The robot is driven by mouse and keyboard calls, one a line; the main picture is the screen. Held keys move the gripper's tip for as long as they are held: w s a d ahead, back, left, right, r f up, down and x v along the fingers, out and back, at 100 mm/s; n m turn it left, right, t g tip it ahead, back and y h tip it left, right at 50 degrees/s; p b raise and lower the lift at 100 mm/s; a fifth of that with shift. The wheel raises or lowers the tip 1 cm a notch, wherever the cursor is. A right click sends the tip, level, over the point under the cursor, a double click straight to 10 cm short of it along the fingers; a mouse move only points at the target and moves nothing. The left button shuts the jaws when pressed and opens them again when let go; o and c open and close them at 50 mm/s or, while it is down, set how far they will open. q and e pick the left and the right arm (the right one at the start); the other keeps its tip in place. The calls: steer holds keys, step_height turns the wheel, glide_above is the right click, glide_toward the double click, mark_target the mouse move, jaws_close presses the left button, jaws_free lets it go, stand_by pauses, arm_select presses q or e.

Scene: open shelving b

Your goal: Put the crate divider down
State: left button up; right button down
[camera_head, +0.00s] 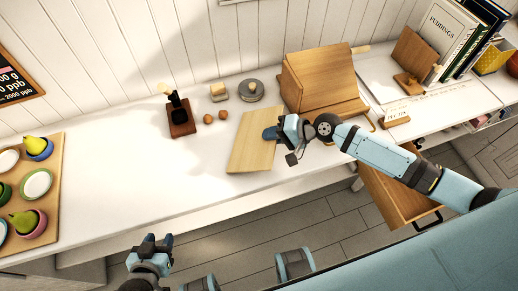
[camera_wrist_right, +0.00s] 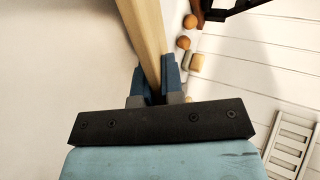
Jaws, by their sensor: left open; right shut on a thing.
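The crate divider (camera_head: 250,146) is a flat, pale wooden board in the head view, over the white counter in front of the bread box. My right gripper (camera_head: 272,133) is shut on its right edge. In the right wrist view the divider (camera_wrist_right: 145,30) shows edge-on as a narrow wooden strip between the two blue fingers (camera_wrist_right: 152,75). I cannot tell whether its lower edge touches the counter. My left gripper (camera_head: 154,243) is open and empty, low in the head view, in front of the counter's edge.
A wooden bread box (camera_head: 318,80) stands right of the divider. Behind it are two brown eggs (camera_head: 215,117), a small block (camera_head: 218,92) and a grey round dish (camera_head: 251,91). A dark wooden holder (camera_head: 180,120) stands left. A tray (camera_head: 57,190) with bowls and pears is far left. The counter between is clear.

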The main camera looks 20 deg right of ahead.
steer(key=c, duration=1.4)
jaws_free()
steer(key=p+v, duration=0.1)
steer(key=v, duration=0.7)
steer(key=shift+p, duration=0.3)
step_height(320, 180, up, 7)
steer(key=s+d+p, duration=0.1)
steer(key=d+p, duration=0.1)
steer(key=p, duration=0.3)
steer(key=shift+d+p, duration=0.15)
steer(key=shift+p, duration=0.15)
